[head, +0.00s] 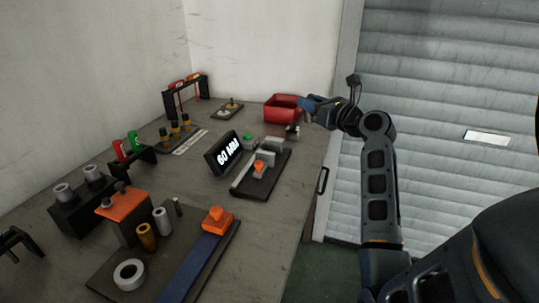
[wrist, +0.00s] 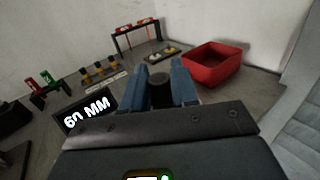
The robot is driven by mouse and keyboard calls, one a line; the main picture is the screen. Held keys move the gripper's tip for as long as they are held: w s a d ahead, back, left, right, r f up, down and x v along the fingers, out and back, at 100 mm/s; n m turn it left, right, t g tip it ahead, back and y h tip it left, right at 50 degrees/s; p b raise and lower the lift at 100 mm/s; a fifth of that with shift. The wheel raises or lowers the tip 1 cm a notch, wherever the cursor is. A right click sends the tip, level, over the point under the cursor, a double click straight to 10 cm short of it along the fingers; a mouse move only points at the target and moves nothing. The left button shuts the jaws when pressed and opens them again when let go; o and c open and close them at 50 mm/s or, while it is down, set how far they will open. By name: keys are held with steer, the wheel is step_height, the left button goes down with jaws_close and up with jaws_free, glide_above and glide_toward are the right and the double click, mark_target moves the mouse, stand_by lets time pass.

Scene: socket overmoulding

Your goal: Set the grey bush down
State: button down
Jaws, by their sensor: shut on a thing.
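My gripper (head: 306,102) is at the back right of the bench in the head view, beside the red bin. In the wrist view its two blue fingers (wrist: 160,78) are shut on a dark grey round bush (wrist: 160,92), held upright between them. The bush is in shadow, and the fingers cover its sides. In the head view I cannot make it out. The wrist view looks over the bench, with the red bin (wrist: 211,64) just right of the fingers.
The red bin (head: 283,108) stands at the back right edge. A "60 MM" display (head: 224,153) and a black fixture with an orange clamp (head: 260,168) are nearer. A small plate (head: 228,110), a rack with red items (head: 186,90) and yellow-black pieces (head: 175,132) stand behind.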

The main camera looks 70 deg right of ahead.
glide_above(270, 139)
steer(key=s+a, duration=0.2)
steer(key=a, duration=0.1)
step_height(270, 139, down, 7)
steer(key=shift+w+a+f+b, duration=0.15)
steer(key=shift+f+b, duration=0.4)
steer(key=shift+f, duration=0.4)
steer(key=shift+w+f+b, duration=0.15)
steer(key=shift+f+b, duration=0.4)
steer(key=shift+f, duration=0.35)
steer(key=shift+f, duration=0.15)
steer(key=c, duration=0.9)
jaws_free()
steer(key=shift+o, duration=0.2)
steer(key=v, duration=1.2)
